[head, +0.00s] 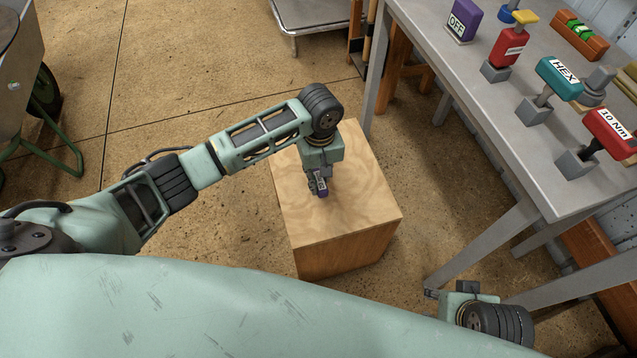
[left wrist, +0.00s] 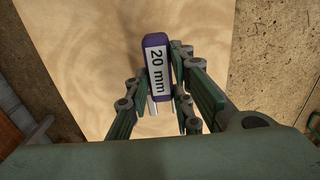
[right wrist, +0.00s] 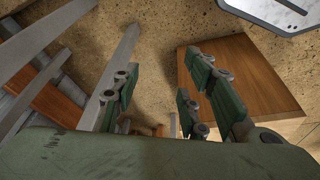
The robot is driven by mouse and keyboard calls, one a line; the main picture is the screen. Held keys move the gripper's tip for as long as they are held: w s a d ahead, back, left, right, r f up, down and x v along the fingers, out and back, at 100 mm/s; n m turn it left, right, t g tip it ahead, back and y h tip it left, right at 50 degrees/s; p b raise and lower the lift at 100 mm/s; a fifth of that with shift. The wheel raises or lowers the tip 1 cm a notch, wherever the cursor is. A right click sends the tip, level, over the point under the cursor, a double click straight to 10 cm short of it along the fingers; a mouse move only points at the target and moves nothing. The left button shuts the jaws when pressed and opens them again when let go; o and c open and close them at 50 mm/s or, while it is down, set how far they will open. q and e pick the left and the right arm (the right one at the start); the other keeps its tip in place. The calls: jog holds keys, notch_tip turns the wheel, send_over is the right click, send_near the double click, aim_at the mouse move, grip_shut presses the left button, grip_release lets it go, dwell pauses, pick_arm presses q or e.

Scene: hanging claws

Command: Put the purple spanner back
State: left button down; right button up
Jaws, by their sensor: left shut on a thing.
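The purple spanner has a purple handle with a white "20 mm" label, clear in the left wrist view (left wrist: 157,68) and small in the head view (head: 322,188). My left gripper (left wrist: 162,102) is shut on it, one finger on each side. Its lower end is hidden by the fingers. In the head view, the left gripper (head: 316,182) points down over the wooden box (head: 350,212). I cannot tell whether the spanner touches the box top. My right gripper (right wrist: 160,75) is open and empty; in the head view it is low right, beside the table legs.
A grey table (head: 497,135) at right carries a purple "OFF" piece (head: 465,20), a red tool (head: 508,47), a teal "HEX" tool (head: 560,76) and a red "10 Nm" tool (head: 609,131) on grey blocks. A wheelbarrow (head: 20,80) stands left. Floor between is clear.

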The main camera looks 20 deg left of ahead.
aim_at(319, 182)
pick_arm(q)
notch_tip(319, 182, down, 3)
jog(key=shift+f+b, duration=0.2)
jog(key=shift+b, duration=0.5)
jog(key=shift+f, duration=0.15)
pick_arm(e)
jog(key=v, duration=0.4)
jog(key=shift+d, duration=0.1)
pick_arm(q)
jog(key=c, duration=1.5)
grip_release()
jog(key=shift+f, duration=0.1)
jog(key=shift+c, duration=0.2)
jog(key=shift+r, duration=0.4)
notch_tip(319, 182, up, 10)
jog(key=p, duration=0.3)
jog(key=shift+r+p, duration=0.25)
jog(key=shift+p, duration=0.1)
jog(key=shift+r, duration=0.5)
pick_arm(e)
jog(key=s+x, duration=0.2)
jog(key=x, duration=0.9)
jog(key=shift+f+g, duration=0.3)
jog(key=shift+f, duration=0.4)
